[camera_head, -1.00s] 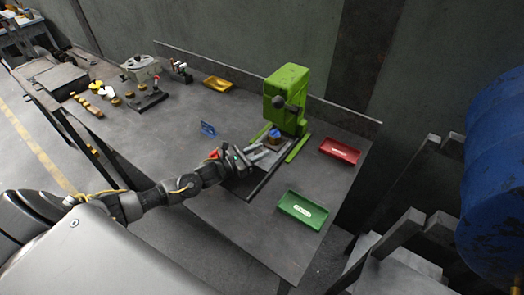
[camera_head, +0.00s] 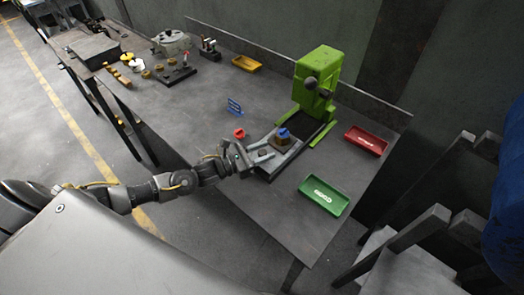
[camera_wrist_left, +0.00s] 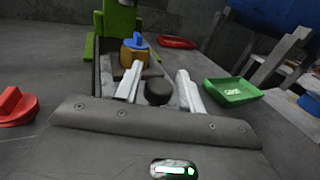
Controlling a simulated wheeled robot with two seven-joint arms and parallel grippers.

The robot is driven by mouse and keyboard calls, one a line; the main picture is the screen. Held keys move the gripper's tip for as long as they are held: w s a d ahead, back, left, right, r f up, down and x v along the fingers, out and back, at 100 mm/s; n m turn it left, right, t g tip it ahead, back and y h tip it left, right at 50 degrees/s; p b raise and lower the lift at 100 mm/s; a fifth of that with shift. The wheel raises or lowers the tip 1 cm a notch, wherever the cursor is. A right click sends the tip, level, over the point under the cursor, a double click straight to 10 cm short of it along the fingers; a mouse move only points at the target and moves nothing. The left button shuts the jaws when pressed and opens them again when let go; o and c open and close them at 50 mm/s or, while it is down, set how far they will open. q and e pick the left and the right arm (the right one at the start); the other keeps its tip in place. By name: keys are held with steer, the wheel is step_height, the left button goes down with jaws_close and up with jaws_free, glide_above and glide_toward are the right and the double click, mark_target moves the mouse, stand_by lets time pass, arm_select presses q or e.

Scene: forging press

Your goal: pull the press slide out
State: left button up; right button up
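The green press (camera_head: 318,78) stands toward the right of the table, with its grey slide (camera_head: 277,167) drawn out at the front. A brown block with a blue top (camera_head: 283,139) sits on the slide, clear of the press head; it also shows in the left wrist view (camera_wrist_left: 134,55). My left gripper (camera_head: 263,152) is over the slide's front end. In the left wrist view, its two pale fingers (camera_wrist_left: 158,84) stand apart on either side of a dark round knob (camera_wrist_left: 158,93), with gaps visible. My right gripper is not in view.
A red knob-like piece (camera_head: 239,133) and a blue stand (camera_head: 234,106) are left of the slide. A green tray (camera_head: 324,196) and a red tray (camera_head: 366,140) are to the right. A yellow tray (camera_head: 246,63) lies at the back. The table's front edge is close.

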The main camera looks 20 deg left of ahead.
arm_select(q)
steer(key=shift+o, duration=0.7)
steer(key=shift+s, duration=0.1)
steer(key=shift+s+a, duration=0.15)
steer(key=shift+a, duration=0.05)
steer(key=b+v, duration=0.3)
steer(key=v, duration=0.6)
steer(key=shift+f, duration=0.15)
steer(key=shift+s+a+b, duration=0.3)
steer(key=shift+s+a, duration=0.05)
steer(key=shift+s, duration=0.2)
steer(key=shift+r, duration=0.2)
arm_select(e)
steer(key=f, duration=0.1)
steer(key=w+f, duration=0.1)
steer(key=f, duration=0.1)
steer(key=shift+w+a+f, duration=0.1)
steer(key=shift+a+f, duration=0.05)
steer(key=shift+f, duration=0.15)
arm_select(q)
steer(key=shift+f, duration=0.1)
